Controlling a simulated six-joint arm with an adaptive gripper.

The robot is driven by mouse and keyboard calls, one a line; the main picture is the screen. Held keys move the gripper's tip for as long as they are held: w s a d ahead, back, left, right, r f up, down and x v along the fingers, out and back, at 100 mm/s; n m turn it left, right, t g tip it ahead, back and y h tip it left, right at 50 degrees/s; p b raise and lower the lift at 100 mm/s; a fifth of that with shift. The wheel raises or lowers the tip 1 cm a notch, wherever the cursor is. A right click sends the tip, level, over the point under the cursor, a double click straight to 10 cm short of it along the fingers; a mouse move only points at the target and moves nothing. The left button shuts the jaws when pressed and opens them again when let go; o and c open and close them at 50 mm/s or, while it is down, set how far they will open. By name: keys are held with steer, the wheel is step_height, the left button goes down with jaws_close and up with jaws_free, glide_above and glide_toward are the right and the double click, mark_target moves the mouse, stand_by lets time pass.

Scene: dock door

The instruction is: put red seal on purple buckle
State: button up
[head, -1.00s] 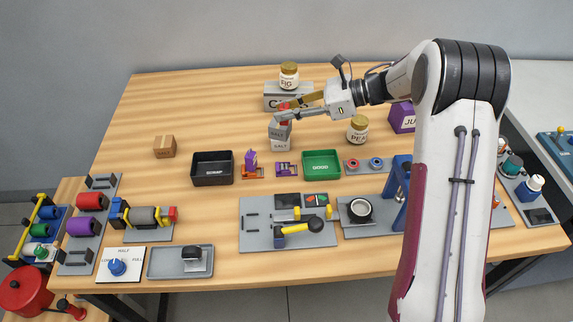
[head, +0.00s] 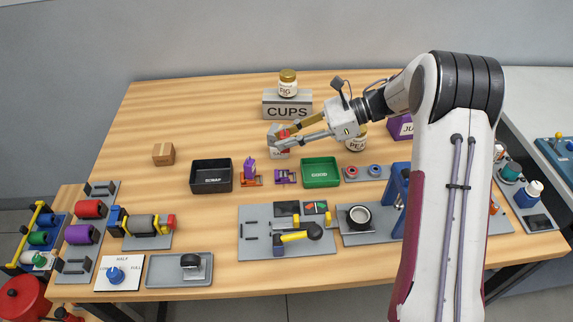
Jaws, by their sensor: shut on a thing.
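My gripper (head: 285,136) is shut on a small red piece, which I take for the red seal (head: 284,133). The fingers hide most of it. They are in front of the upper part of a grey SALT box (head: 279,154), and I cannot tell whether they touch it. The purple buckle (head: 285,178) lies flat on the table in front of the box, left of the green tray. Nothing is seen standing on it. To its left an orange buckle (head: 251,181) carries an upright purple piece (head: 249,166).
A black SCRAP tray (head: 211,188) and a green GOOD tray (head: 320,183) flank the buckles. A grey CUPS box (head: 287,111) bearing a FIG jar (head: 288,90) stands behind. A PEA jar (head: 355,145) is beside my wrist. The table's back left is clear.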

mark_target(287, 151)
steer(key=shift+f, duration=2.45)
steer(key=shift+f, duration=1.85)
steer(key=shift+f, duration=0.2)
steer(key=o, duration=0.9)
steer(key=shift+r, duration=0.2)
steer(key=v, duration=1.2)
